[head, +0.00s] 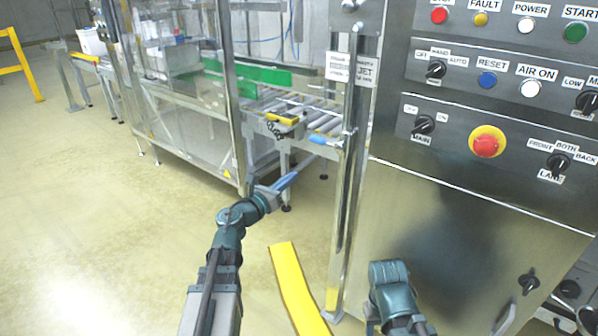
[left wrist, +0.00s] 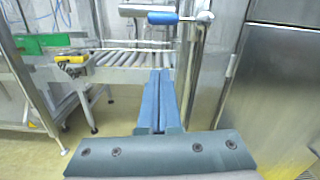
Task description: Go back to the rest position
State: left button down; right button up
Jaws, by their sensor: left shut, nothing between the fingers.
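My left gripper (head: 284,182) is shut and empty, held in the air in front of the roller conveyor and left of the steel cabinet's post. Its two blue fingers lie together in the left wrist view (left wrist: 158,100), pointing toward the conveyor rollers. My left arm reaches up from the bottom of the head view. My right arm (head: 390,290) shows only as a teal link at the bottom, in front of the cabinet; its gripper is out of the picture.
The control cabinet (head: 450,240) with buttons and knobs fills the right side. A roller conveyor (head: 315,112) and glazed machine frame stand ahead. A blue-handled lever (head: 325,141) juts from the post. A yellow rail (head: 296,290) stands near my arms. Open floor (head: 90,220) lies left.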

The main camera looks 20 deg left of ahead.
pick_arm(q)
jog(key=shift+s, duration=0.15)
notch_tip(320, 180, up, 6)
jog(key=w+n+t+y+p, duration=0.2)
jog(key=n+y+p, duration=0.35)
jog(key=n, duration=0.45)
jog(key=s+d+f+n+g+p, duration=0.3)
jog(key=s+d+n+g, duration=0.3)
jog(key=s+n, duration=0.2)
jog(key=s+d+f+n+g+y+p, duration=0.1)
jog(key=s+d+f+n+g+p, duration=0.2)
jog(key=s+d+n+g+p, duration=0.3)
jog(key=s+d+f+n+g+y+p, duration=0.1)
jog(key=s+d+f+n+g+p, duration=0.2)
jog(key=s+n, duration=0.7)
jog(key=s+d+g+p, duration=0.2)
jog(key=s+d+g, duration=0.1)
jog(key=g, duration=0.1)
jog(key=shift+d+f+n, duration=0.25)
jog(key=shift+d+n, duration=0.05)
jog(key=shift+d, duration=0.1)
